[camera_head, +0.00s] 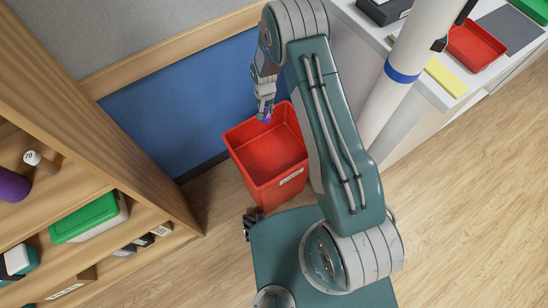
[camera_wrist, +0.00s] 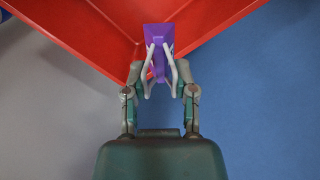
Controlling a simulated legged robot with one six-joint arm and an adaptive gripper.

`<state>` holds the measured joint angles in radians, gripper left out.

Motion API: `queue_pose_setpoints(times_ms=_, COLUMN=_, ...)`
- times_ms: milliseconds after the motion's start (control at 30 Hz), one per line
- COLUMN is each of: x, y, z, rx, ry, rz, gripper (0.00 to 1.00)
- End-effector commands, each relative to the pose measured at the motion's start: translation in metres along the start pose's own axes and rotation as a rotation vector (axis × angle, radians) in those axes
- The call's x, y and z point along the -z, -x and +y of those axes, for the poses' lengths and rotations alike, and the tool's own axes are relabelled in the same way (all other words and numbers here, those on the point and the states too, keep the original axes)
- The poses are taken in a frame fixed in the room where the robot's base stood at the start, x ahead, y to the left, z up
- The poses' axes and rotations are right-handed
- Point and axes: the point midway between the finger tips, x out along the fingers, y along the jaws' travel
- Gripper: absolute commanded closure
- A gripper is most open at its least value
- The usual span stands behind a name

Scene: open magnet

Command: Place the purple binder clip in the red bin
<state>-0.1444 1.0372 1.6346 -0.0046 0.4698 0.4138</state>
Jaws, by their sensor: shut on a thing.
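The purple binder clip (camera_wrist: 158,38) is between the fingertips of my gripper (camera_wrist: 160,80) in the wrist view, and the gripper is shut on it. In the head view the clip (camera_head: 267,119) is a small purple spot below my gripper (camera_head: 265,108). The red bin (camera_head: 289,186) stands on the floor, open at the top, with a white label on its front. In the wrist view the clip overlaps a corner of the red bin (camera_wrist: 80,22). Its exact height above the rim is hard to tell.
A wooden shelf (camera_head: 150,165) with several items, among them a green-lidded box (camera_head: 90,217), stands at left. A blue wall panel (camera_head: 170,105) is behind the bin. A white counter with a red tray (camera_head: 474,47) is at upper right. Wood floor (camera_head: 460,220) is clear at right.

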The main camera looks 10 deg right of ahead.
Motion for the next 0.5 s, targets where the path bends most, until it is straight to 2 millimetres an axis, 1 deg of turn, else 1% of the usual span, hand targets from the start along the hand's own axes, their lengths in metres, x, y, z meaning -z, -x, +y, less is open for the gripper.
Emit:
queue_pose_setpoints(times_ms=33, x=-0.008, y=-0.025, z=-0.005, rx=-0.004, ry=-0.019, rz=-0.008, gripper=1.0)
queue_pose_setpoints(times_ms=100, x=-0.015, y=-0.051, z=-0.012, rx=-0.003, ry=-0.052, rz=-0.006, gripper=1.0)
queue_pose_setpoints(times_ms=200, x=-0.025, y=-0.081, z=-0.017, rx=-0.001, ry=-0.09, rz=-0.003, gripper=1.0)
queue_pose_setpoints(times_ms=333, x=-0.033, y=-0.101, z=-0.021, rx=0.0, ry=-0.118, rz=-0.001, gripper=1.0)
queue_pose_setpoints(times_ms=433, x=-0.034, y=-0.112, z=-0.022, rx=0.001, ry=-0.126, rz=0.0, gripper=1.0)
queue_pose_setpoints(times_ms=500, x=-0.035, y=-0.124, z=-0.021, rx=0.0, ry=-0.126, rz=-0.001, gripper=1.0)
